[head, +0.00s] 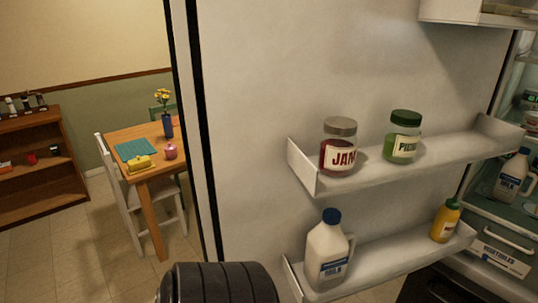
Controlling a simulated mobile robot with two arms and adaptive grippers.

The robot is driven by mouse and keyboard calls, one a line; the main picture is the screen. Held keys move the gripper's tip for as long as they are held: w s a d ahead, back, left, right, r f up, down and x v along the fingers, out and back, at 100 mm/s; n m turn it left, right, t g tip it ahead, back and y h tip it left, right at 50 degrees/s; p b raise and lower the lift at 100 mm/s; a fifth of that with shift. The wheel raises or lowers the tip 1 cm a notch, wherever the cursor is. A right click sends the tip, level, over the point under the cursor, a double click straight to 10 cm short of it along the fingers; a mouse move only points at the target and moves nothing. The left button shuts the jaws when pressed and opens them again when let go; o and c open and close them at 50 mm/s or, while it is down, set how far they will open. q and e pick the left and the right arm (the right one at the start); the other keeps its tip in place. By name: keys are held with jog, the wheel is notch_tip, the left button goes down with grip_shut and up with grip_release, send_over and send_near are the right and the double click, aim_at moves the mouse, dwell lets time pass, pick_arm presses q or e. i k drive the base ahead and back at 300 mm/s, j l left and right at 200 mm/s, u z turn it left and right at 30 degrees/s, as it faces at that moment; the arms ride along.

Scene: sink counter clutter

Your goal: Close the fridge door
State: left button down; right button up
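The fridge door (255,110) stands open and fills the middle of the head view, with its white inner side facing me. A dark seal runs down its left edge. Its upper shelf (440,152) holds a jam jar (339,148) and a pickle jar (403,138). Its lower shelf (385,262) holds a milk jug (328,250) and a yellow bottle (446,220). The fridge interior (525,75) shows at the right edge. A black ribbed part, likely of my arm, shows at the bottom, in front of the door. Neither gripper's fingers are in view.
Left of the door is open tiled floor (70,245). A wooden table (155,185) with a vase, a cloth and small items stands there, beside a white chair (122,215). A wooden shelf unit (30,185) stands at the far left. Another door bin (465,12) is at the top right.

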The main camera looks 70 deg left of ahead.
aim_at(257, 83)
jog(key=k+j, duration=0.2)
jog(key=j, duration=0.25)
jog(key=k+j+z, duration=0.1)
jog(key=j, duration=0.3)
jog(key=k+j, duration=0.55)
jog(key=j, duration=0.3)
jog(key=k+j+z, duration=0.1)
jog(key=j, duration=0.3)
jog(key=k, duration=0.1)
